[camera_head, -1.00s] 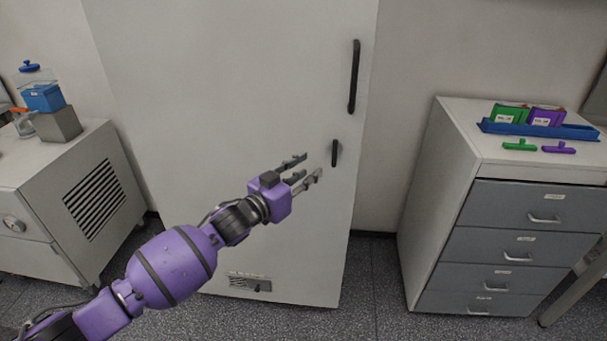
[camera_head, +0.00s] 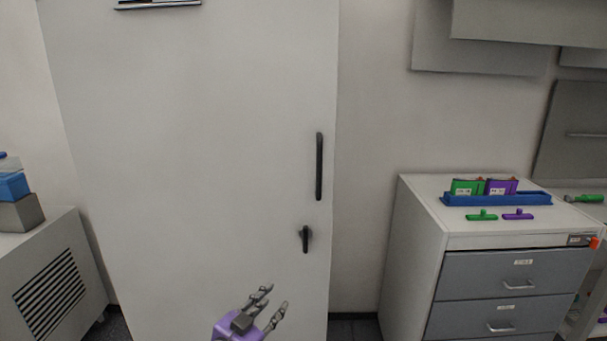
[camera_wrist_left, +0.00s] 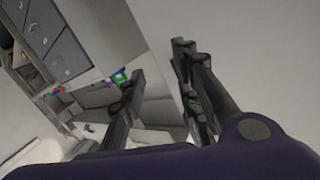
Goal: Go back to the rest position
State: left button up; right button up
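My left gripper (camera_head: 264,299) shows at the bottom middle of the head view, in front of the tall white cabinet (camera_head: 190,150). Its fingers are apart with nothing between them, and it is not touching the cabinet handles. The wrist view also shows the two dark fingers (camera_wrist_left: 165,85) spread and empty. The cabinet door is shut, with a long black handle (camera_head: 319,166) and a small black latch (camera_head: 305,239) below it. Most of my left arm is below the head view. My right gripper is not in view.
At right, a drawer cabinet (camera_head: 415,250) carries a blue tray (camera_head: 495,199) with a green and a purple box, and a green and a purple piece in front. At left stands a low vented cabinet (camera_head: 50,235). Wall panels (camera_head: 480,50) hang at upper right.

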pick_arm(q)
jog(key=s+a+f+n+g+y+p, duration=0.1)
jog(key=s+a+f, duration=0.3)
jog(key=s+f, duration=0.4)
jog(key=s+a+f+n+g+y, duration=0.3)
jog(key=s+f, duration=0.5)
jog(key=s, duration=1.2)
jog(key=s+a+f+n+g+y+p, duration=0.1)
jog(key=s+f, duration=0.6)
jog(key=s, duration=0.8)
jog(key=a+n+g+y, duration=0.1)
jog(key=a+n+y, duration=0.1)
jog(key=a, duration=0.1)
jog(key=shift+a+f+n+p, duration=0.3)
jog(key=shift+f+p, duration=0.05)
jog(key=shift+f, duration=0.05)
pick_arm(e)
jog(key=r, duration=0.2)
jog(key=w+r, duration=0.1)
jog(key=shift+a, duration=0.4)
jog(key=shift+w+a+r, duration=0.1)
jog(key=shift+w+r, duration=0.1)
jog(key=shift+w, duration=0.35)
pick_arm(q)
jog(key=shift+o, duration=0.2)
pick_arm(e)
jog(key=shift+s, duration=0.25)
